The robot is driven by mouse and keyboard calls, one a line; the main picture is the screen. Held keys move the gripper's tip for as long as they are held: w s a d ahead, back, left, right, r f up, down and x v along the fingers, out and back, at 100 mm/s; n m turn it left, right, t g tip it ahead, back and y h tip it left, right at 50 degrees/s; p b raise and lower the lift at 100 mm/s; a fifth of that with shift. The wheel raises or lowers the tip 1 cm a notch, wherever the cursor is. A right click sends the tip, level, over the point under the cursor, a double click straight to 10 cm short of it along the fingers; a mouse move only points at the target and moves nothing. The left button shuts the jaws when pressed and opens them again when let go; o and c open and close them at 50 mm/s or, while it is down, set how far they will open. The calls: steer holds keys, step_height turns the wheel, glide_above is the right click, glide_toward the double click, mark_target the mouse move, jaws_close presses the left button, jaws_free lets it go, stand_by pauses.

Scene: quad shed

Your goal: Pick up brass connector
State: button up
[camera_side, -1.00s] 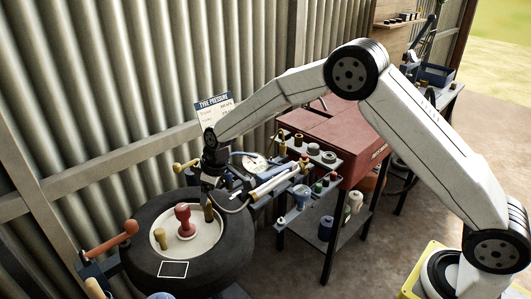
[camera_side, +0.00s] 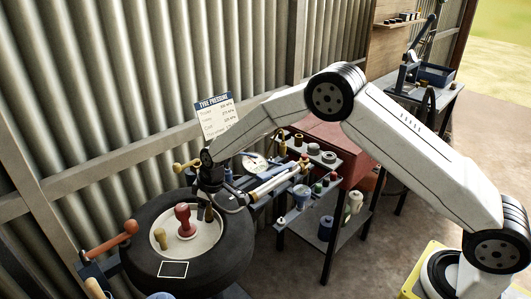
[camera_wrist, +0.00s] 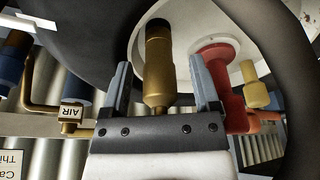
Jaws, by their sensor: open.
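The brass connector (camera_wrist: 158,75), a brass-coloured cylinder with a dark end, stands on the pale round hub in the tyre. In the wrist view it lies between the two spread fingers of my gripper (camera_wrist: 163,82), with a gap on each side. In the side view my gripper (camera_side: 205,208) is down at the hub and largely hides the connector. My gripper is open and holds nothing.
A red knobbed piece (camera_side: 184,220) stands close beside the connector, with a smaller brass-coloured piece (camera_side: 160,238) beyond it. The black tyre (camera_side: 150,268) surrounds the hub (camera_side: 196,247). A rack with hoses and fittings (camera_side: 275,185) is to the right.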

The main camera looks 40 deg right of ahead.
stand_by(0.4)
jaws_close()
steer(key=shift+r, duration=0.75)
steer(key=s+d+r, duration=0.2)
steer(key=s+r, duration=0.9)
steer(key=s, duration=0.2)
steer(key=shift+s+d+r, duration=0.3)
steer(key=shift+s+d, duration=0.05)
steer(key=shift+d, duration=0.05)
